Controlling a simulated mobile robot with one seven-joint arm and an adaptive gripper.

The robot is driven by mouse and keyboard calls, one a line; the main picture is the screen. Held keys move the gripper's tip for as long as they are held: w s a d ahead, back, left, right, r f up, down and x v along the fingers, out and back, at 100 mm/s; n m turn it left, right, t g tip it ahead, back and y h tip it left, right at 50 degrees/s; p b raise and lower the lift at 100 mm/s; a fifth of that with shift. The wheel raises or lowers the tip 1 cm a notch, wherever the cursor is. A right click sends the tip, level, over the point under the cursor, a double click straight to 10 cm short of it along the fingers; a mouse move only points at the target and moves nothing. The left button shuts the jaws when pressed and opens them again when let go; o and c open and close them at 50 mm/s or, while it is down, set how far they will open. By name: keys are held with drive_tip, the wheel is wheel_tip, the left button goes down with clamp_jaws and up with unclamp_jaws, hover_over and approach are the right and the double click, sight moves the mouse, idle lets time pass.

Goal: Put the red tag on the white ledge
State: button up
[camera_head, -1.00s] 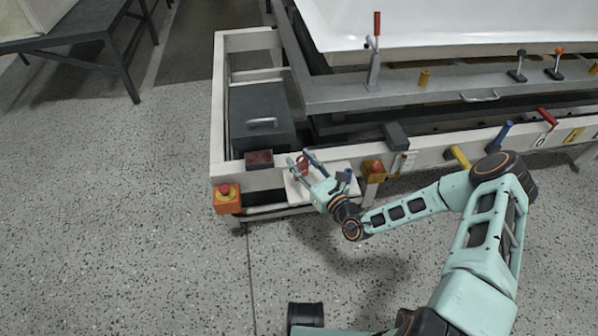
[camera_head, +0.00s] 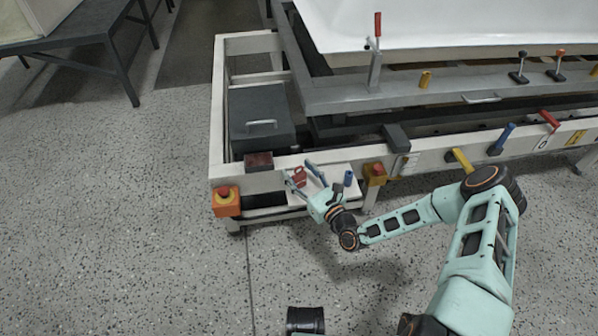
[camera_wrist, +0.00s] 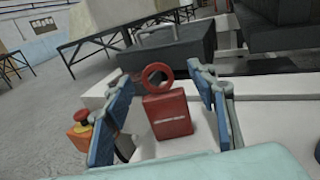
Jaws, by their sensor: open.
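The red tag (camera_head: 299,177), a block with a ring on top, is at the white ledge (camera_head: 297,198) on the front of the frame. In the wrist view the red tag (camera_wrist: 168,116) stands upright, seemingly on the white surface, with its ring up. My gripper (camera_head: 299,173) is open around it. In the wrist view my gripper (camera_wrist: 159,74) has one blue-padded finger on each side of the tag, with gaps on both sides. The tag's underside is hidden.
A blue cylinder (camera_head: 348,178) stands on the ledge right of my gripper. A yellow box with a red button (camera_head: 375,173) is farther right, and an orange emergency stop (camera_head: 226,201) is at the left corner. A dark grey box (camera_head: 262,118) is behind.

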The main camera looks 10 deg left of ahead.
drive_tip(key=shift+r, duration=0.15)
drive_tip(key=shift+s+d+r, duration=0.1)
drive_tip(key=shift+s+d, duration=0.1)
drive_tip(key=shift+d, duration=0.05)
drive_tip(key=p+v, duration=0.3)
drive_tip(key=v, duration=0.8)
drive_tip(key=shift+s, duration=0.25)
